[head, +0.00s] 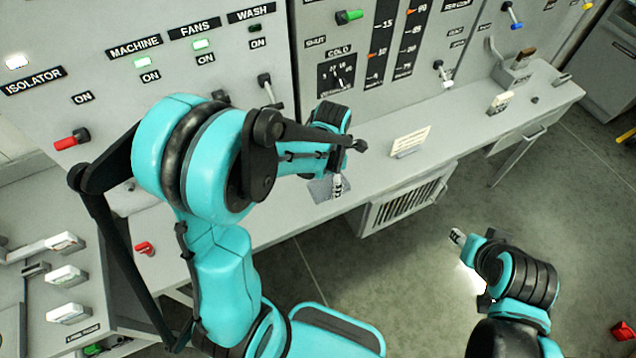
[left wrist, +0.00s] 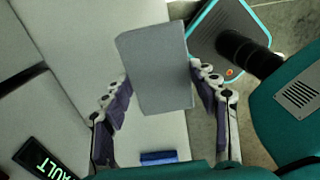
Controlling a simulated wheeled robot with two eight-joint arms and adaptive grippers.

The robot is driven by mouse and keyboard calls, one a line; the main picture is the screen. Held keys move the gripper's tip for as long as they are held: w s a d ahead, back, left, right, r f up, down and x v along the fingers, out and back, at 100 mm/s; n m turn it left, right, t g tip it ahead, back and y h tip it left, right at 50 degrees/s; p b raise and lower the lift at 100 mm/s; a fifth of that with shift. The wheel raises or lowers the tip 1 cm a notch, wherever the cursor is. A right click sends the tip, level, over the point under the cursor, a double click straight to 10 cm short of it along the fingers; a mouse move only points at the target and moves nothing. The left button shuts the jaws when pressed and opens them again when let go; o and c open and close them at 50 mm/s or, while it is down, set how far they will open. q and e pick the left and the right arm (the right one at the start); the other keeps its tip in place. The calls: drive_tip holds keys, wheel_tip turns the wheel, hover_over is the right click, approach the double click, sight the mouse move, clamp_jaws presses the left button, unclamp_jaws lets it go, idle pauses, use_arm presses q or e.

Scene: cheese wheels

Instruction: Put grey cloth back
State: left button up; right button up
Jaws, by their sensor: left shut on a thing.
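The grey cloth (left wrist: 155,60) is a flat grey rectangular piece between the two fingers of my left gripper (left wrist: 160,90) in the left wrist view. The fingers press on its left and right sides. In the head view the cloth (head: 320,190) shows as a small grey patch beside my left gripper (head: 338,185), over the front edge of the grey console ledge. My left arm hides part of the console behind it. My right gripper (head: 457,237) is at the lower right over the floor, apart from the cloth. Its fingers are too small to judge.
The console panel (head: 350,60) with switches and gauges stands behind the ledge (head: 465,120). A small sign card (head: 410,141) stands on the ledge. A vented box (head: 405,203) sits below it. A blue object (left wrist: 158,157) lies low in the left wrist view. Floor is clear at the lower middle.

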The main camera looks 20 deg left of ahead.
use_arm(q)
drive_tip(key=b, duration=0.2)
hover_over(297, 192)
wheel_tip(297, 192, down, 7)
drive_tip(key=shift+a, duration=0.1)
drive_tip(key=shift+f+b, duration=0.4)
drive_tip(key=shift+f, duration=1.6)
drive_tip(key=o, duration=1.1)
drive_tip(key=shift+f, duration=0.1)
